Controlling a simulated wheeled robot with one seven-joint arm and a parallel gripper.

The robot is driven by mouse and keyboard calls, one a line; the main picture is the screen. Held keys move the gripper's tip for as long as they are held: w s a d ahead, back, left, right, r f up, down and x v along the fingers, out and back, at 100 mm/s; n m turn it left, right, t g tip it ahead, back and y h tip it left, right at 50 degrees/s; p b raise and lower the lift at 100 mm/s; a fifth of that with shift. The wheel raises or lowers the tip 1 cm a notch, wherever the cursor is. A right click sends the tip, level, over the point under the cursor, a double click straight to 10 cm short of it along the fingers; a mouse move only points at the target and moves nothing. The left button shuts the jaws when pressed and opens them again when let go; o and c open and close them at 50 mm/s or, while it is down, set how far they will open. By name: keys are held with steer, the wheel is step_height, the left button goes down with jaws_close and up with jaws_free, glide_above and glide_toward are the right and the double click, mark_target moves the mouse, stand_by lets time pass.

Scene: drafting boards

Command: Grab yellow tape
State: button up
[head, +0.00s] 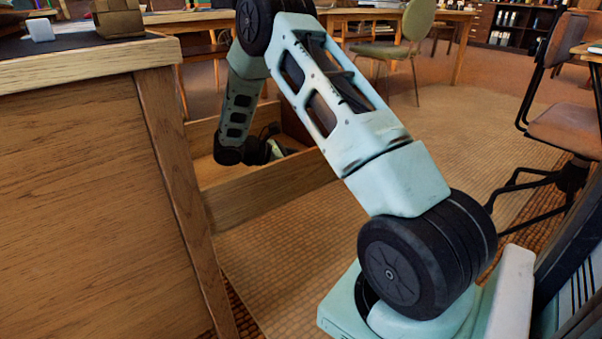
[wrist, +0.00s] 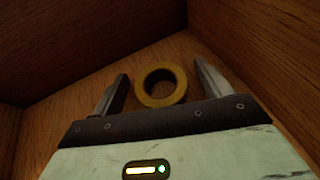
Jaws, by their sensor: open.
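The yellow tape (wrist: 142,91) is a ring-shaped roll lying flat on a wooden floor, near a corner of wooden walls in the wrist view. My gripper (wrist: 160,82) is open, with one finger to the left of the tape and one to the right. I cannot tell from this view how high the fingertips are above the floor. The tape cannot be seen in the head view.
A wooden desk (head: 90,210) stands at the left, beside the drawer. Its top carries a brown object (head: 118,18) and a small white block (head: 40,30). A chair (head: 565,125) stands at the right. Carpeted floor (head: 300,260) is open in front of the drawer.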

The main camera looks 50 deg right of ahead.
steer(key=shift+s+d, duration=0.1)
steer(key=shift+d, duration=0.05)
steer(key=c, duration=1)
steer(key=shift+c, duration=0.2)
